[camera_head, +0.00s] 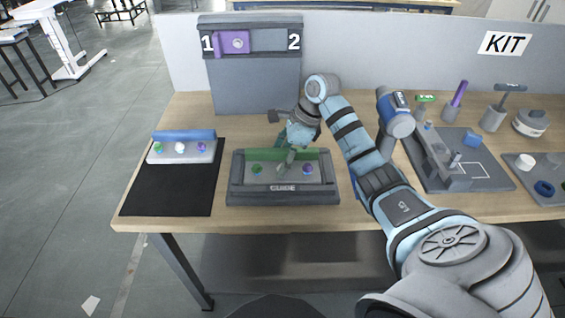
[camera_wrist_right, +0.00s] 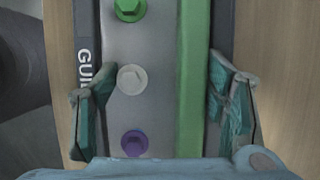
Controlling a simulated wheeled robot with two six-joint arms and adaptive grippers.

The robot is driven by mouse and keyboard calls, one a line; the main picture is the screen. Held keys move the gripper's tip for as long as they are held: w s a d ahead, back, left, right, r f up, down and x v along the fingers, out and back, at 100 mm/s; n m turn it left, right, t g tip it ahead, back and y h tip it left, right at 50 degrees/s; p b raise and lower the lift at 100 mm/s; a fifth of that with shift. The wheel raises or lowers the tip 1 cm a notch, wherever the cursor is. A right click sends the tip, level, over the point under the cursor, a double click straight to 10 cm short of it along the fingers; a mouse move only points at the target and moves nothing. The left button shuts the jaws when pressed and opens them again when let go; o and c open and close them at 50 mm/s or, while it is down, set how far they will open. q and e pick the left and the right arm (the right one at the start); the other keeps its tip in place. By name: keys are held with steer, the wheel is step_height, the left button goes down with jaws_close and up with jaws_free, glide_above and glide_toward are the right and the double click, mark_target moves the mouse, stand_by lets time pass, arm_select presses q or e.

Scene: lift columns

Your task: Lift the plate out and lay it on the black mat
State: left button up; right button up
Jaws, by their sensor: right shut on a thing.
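The grey plate with a green bar (camera_head: 270,171) lies in the dark guide tray (camera_head: 239,198), whose front reads GUIDE. The plate also shows in the right wrist view (camera_wrist_right: 155,45), with a green, a white and a purple bolt in a row. My right gripper (camera_head: 290,157) comes down over its middle, fingers on both long sides, shut on it. Whether the plate is raised off the tray floor I cannot tell. The black mat (camera_head: 168,193) lies left of the tray. A second grey plate with a blue bar (camera_head: 182,152) rests at its back edge. My left gripper is not in view.
A panel with a purple slider (camera_head: 232,42) between 1 and 2 stands behind the tray. A grey fixture board (camera_head: 470,180) and cups with tools stand at right. The mat's front is bare. The table's left edge is close beside the mat.

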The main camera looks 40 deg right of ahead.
steer(key=shift+s+a+f, duration=0.2)
step_height(320, 180, up, 6)
steer(key=shift+w+f+p, duration=0.1)
steer(key=shift+w+p, duration=0.05)
steer(key=shift+p, duration=0.2)
steer(key=c, duration=0.4)
step_height(320, 180, up, 15)
steer(key=p, duration=1.4)
steer(key=shift+r, duration=0.2)
steer(key=shift+r+p, duration=0.25)
steer(key=shift+p, duration=0.25)
steer(key=shift+f, duration=0.1)
